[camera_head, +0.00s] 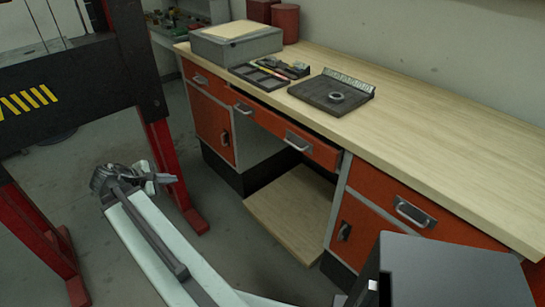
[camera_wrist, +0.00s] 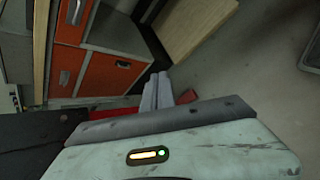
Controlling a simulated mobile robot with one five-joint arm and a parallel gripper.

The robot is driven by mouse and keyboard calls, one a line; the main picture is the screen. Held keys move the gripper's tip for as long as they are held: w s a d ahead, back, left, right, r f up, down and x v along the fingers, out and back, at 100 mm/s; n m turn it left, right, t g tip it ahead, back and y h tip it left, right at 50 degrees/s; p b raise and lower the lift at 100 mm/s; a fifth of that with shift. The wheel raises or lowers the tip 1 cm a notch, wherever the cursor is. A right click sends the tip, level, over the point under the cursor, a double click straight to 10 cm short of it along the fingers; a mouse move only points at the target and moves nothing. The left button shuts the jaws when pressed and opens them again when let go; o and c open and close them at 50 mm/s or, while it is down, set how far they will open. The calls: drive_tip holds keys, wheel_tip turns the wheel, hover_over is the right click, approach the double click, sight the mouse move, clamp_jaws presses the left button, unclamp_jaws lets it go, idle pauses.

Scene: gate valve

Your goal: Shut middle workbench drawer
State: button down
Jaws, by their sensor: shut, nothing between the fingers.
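The middle drawer (camera_head: 272,128) is an orange front with a grey bar handle (camera_head: 298,141), under the wooden workbench top, in the head view. It stands slightly out, with a dark gap along its top edge and at its right end. My gripper (camera_head: 158,179) is to the left of and in front of the drawer, clearly apart from it. In the wrist view my gripper (camera_wrist: 156,88) shows as two light grey fingers together, with nothing between them. The middle drawer cannot be clearly made out in that view.
A red and black post frame (camera_head: 165,150) stands left of the bench. A wooden lower shelf (camera_head: 290,210) lies below the drawer. The bench top (camera_head: 430,140) holds a grey box (camera_head: 235,45), trays and red canisters. Open floor lies between my arm and the bench.

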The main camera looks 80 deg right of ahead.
drive_tip(key=s+d+f+n+g+h+b, duration=0.1)
drive_tip(key=s+d+n+g+h+b, duration=0.4)
drive_tip(key=s+d, duration=0.85)
drive_tip(key=n+g+b, duration=0.1)
drive_tip(key=g+b, duration=0.1)
drive_tip(key=b, duration=0.2)
approach(281, 130)
drive_tip(key=x, duration=0.7)
drive_tip(key=shift+w+f, duration=0.1)
